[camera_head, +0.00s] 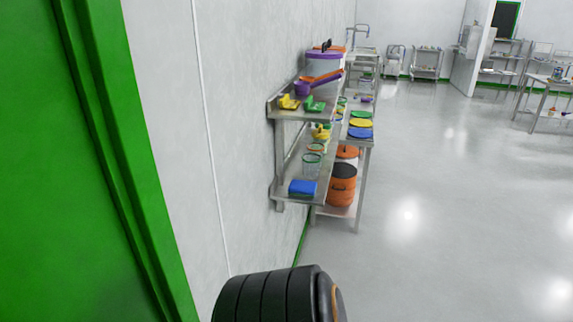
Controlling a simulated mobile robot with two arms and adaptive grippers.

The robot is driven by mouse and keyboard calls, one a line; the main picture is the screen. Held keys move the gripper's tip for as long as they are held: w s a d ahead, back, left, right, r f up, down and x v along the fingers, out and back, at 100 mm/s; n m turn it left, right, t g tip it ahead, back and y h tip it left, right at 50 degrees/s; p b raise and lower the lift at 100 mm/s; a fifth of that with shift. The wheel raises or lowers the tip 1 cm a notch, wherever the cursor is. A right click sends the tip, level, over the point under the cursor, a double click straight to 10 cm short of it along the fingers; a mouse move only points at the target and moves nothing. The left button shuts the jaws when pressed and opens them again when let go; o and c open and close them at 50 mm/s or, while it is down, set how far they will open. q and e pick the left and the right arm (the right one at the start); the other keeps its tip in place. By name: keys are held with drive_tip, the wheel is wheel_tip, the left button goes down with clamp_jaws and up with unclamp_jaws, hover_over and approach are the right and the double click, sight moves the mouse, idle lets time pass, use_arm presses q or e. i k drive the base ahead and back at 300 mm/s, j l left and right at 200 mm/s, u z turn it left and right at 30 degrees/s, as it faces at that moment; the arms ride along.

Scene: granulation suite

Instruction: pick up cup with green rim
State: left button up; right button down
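A clear cup with a green rim (312,165) stands upright on the middle shelf of the metal shelf unit on the left wall. It is small and far off in the head view. A similar cup with an orange rim (315,149) stands just behind it. A blue box-like thing (302,187) lies in front of it at the near end of the shelf. Neither of my grippers is in view. Only a black ribbed part of my own body shows at the bottom.
A shelf unit (291,114) carries scoops, a purple-banded pot (324,62) and other items. Beside it a rack (367,161) holds colored lids and orange pots (342,185). A green door frame (122,150) is close on the left. The floor (450,200) to the right is clear.

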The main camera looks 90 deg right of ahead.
sight(311, 167)
drive_tip(key=z, duration=2.95)
